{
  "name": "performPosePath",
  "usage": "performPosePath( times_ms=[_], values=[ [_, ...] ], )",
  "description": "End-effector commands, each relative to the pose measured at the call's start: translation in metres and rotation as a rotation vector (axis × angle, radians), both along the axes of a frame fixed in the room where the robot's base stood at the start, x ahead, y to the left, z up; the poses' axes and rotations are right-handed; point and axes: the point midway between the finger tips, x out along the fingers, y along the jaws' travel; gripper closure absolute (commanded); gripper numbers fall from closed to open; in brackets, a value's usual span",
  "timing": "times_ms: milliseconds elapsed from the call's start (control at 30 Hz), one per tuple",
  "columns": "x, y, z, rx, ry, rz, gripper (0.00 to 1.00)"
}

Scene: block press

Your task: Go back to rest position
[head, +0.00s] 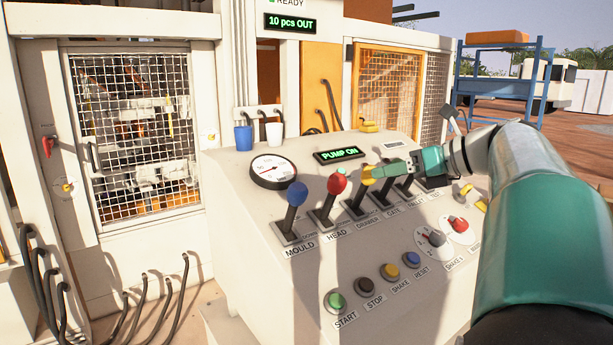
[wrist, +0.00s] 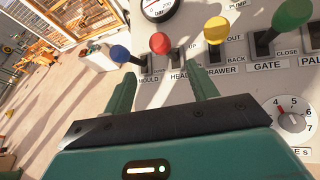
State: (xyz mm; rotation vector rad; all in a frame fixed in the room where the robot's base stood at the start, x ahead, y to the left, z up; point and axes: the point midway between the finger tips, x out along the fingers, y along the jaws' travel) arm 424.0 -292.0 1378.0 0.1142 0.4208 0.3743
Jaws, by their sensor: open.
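My gripper (wrist: 162,85) is open and empty above the control panel (head: 250,200). In the wrist view its two fingers point toward the lever row, with the red HEAD knob (wrist: 160,43) ahead between them. The blue MOULD knob (wrist: 120,54) is beyond the left finger, and the yellow DRAWER knob (wrist: 216,30) is beyond the right. The green GATE knob (wrist: 292,13) is farther right. In the head view my gripper reaches in from the right near the yellow knob (head: 368,173) and hides part of the levers behind it. I cannot tell whether it touches one.
A gauge (head: 273,171) and a PUMP ON display (head: 339,154) sit behind the levers. Blue (head: 243,138) and white (head: 274,134) cups stand at the panel's back edge. START (head: 336,302) and other buttons line the front. A mesh gate (head: 135,130) is at left.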

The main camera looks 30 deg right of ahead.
Motion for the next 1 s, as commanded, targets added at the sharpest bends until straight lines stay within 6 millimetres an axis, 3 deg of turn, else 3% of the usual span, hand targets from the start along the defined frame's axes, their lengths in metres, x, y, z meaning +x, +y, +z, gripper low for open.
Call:
performPosePath(
  times_ms=[167,267,433,567,800,1000],
  values=[
    [0.001,0.003,-0.001,-0.008,0.001,0.006,0.42],
    [0.005,0.019,-0.009,-0.07,0.01,0.041,0.42],
    [0.011,0.082,-0.044,-0.344,0.034,0.214,0.42],
    [0.003,0.136,-0.081,-0.619,0.036,0.413,0.42],
    [-0.033,0.213,-0.144,-1.123,-0.031,0.847,0.42],
    [-0.074,0.257,-0.193,-1.531,-0.164,1.264,0.42]
  ],
)
